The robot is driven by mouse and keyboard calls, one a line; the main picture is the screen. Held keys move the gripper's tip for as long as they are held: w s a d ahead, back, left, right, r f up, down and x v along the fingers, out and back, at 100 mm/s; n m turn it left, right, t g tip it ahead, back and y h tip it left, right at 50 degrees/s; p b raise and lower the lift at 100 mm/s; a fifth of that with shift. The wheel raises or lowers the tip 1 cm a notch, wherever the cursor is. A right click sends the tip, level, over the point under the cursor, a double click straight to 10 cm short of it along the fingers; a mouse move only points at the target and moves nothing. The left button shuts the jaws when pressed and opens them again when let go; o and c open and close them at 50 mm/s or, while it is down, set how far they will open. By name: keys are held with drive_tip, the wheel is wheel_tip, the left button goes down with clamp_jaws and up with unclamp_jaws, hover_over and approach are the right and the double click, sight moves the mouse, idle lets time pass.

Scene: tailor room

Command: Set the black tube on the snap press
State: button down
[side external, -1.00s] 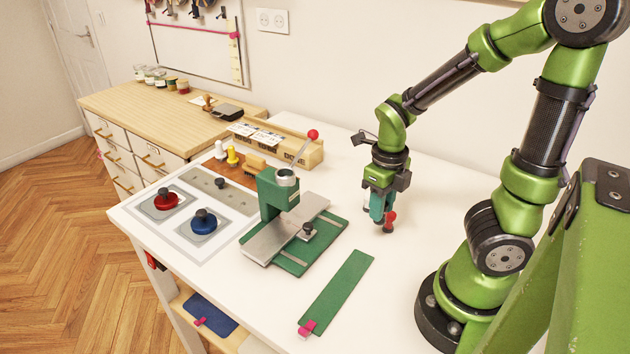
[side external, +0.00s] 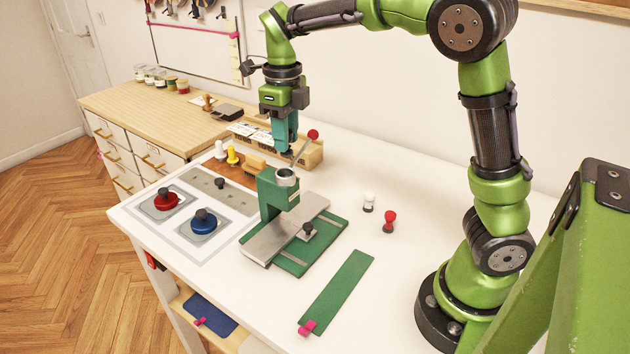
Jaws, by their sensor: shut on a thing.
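My gripper (side external: 285,140) points down above and slightly behind the head of the snap press. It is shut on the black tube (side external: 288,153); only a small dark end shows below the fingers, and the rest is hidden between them.
A white-topped piece (side external: 369,201) and a red-topped piece (side external: 388,221) stand on the white table right of the press. A green strip (side external: 337,293) lies in front. Red (side external: 166,200) and blue (side external: 203,222) knobbed pieces sit at left.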

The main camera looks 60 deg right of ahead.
sight(284, 156)
drive_tip(key=shift+w+a+r, duration=0.15)
drive_tip(key=shift+a+r, duration=0.25)
drive_tip(key=shift+r, duration=0.1)
drive_tip(key=shift+a+n, duration=0.1)
drive_tip(key=shift+n, duration=0.2)
drive_tip(key=shift+f, duration=2.85)
drive_tip(key=shift+f, duration=0.65)
drive_tip(key=c, duration=1.1)
unclamp_jaws()
drive_tip(key=shift+c, duration=0.2)
drive_tip(key=shift+r, duration=0.15)
drive_tip(key=shift+r, duration=5.4)
